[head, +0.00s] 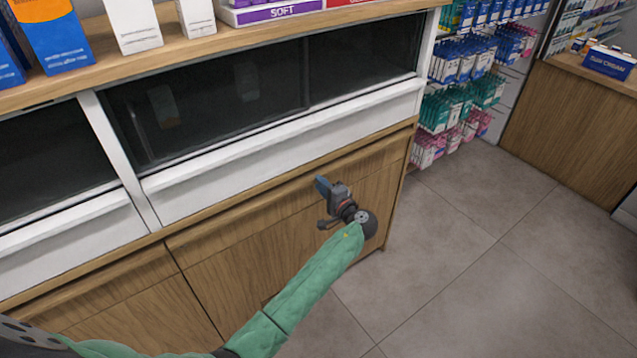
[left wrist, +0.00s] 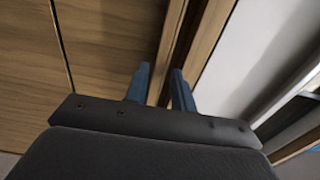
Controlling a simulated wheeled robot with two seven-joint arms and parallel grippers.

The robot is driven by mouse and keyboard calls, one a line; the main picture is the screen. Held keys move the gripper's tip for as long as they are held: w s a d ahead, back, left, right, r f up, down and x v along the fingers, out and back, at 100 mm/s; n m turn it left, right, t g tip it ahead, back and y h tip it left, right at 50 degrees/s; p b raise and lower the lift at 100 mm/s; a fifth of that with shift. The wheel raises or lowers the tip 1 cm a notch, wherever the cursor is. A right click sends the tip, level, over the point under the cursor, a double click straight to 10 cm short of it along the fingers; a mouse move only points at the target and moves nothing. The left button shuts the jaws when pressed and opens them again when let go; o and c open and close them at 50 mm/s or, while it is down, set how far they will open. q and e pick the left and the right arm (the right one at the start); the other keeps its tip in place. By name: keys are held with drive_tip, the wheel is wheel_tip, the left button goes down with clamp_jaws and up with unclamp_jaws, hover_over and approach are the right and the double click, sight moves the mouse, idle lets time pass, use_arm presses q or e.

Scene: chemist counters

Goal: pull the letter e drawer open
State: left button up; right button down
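No letter label is legible, so I cannot tell which front is drawer e. A long wooden drawer front (head: 245,215) runs below the white display ledge in the head view, flush with the cabinet and looking closed. My left gripper (head: 321,200) is at the upper right part of this front. In the left wrist view its two blue fingers (left wrist: 160,88) stand apart, with a wooden edge strip (left wrist: 168,45) running up between them. I cannot tell whether they touch it. My right gripper is not in view.
A glass-fronted display (head: 270,85) sits above the drawers, with boxes on the counter top (head: 120,60). Wooden doors (head: 235,285) lie below. Stocked shelves (head: 465,85) stand behind, and tiled floor (head: 480,250) is clear at right.

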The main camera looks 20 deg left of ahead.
use_arm(q)
drive_tip(key=shift+x, duration=1)
clamp_jaws()
drive_tip(key=shift+s+d, duration=0.1)
